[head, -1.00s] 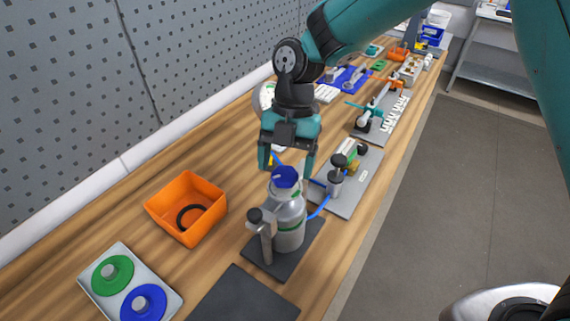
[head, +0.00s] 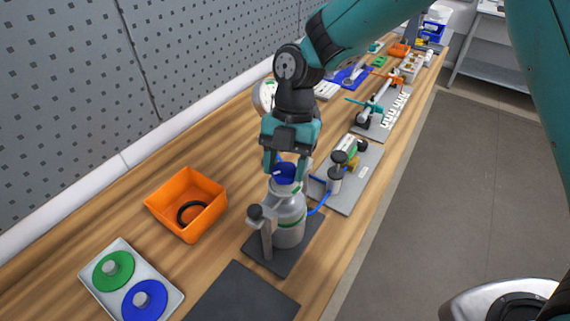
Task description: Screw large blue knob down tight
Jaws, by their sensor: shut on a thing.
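The large blue knob (head: 286,174) sits on top of a silver canister (head: 290,218) with a green band. The canister stands upright on a dark base plate (head: 263,257). My gripper (head: 286,173) points down from above and is shut on the blue knob, with one teal finger on each side of it. The fingers hide part of the knob's sides. A post with a black knob (head: 259,222) stands at the front left of the canister. A blue hose (head: 318,206) runs from the canister's right side.
An orange bin (head: 186,205) holding a black ring is left of the canister. A tray with green and blue discs (head: 131,282) lies at the front left. A dark mat (head: 243,296) lies in front. A grey plate with fittings (head: 359,187) is close behind on the right.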

